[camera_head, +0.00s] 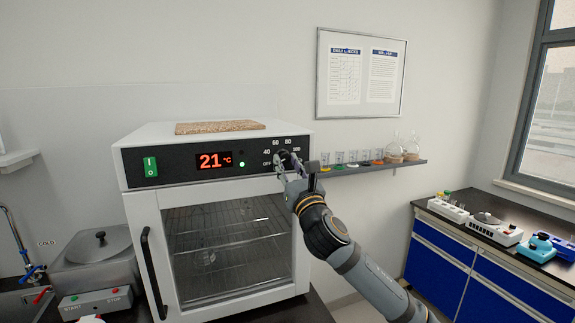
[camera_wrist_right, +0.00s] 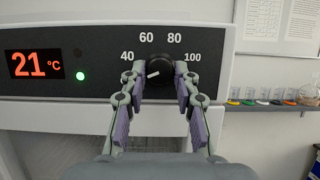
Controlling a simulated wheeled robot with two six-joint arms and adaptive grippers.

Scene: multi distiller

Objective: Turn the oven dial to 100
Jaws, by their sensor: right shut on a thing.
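The oven (camera_head: 143,197) is a white box with a glass door and a black control panel. Its display (camera_head: 214,161) reads 21 °C in red, and a green light glows beside it. The black dial (camera_wrist_right: 159,70) sits at the panel's right, ringed by OFF, 40, 60, 80 and 100. Its white pointer mark slants, with one end toward the lower left and the other toward the upper right. My right gripper (camera_wrist_right: 160,88) has its two fingers on either side of the dial, shut on it; it also shows in the head view (camera_head: 289,164). My left gripper is not in view.
A cork board (camera_head: 220,127) lies on the oven. A wall shelf (camera_head: 375,167) with glassware is just right of the panel. A lidded metal bath (camera_head: 98,262) stands at left. A blue-fronted bench (camera_head: 440,262) with instruments stands at right.

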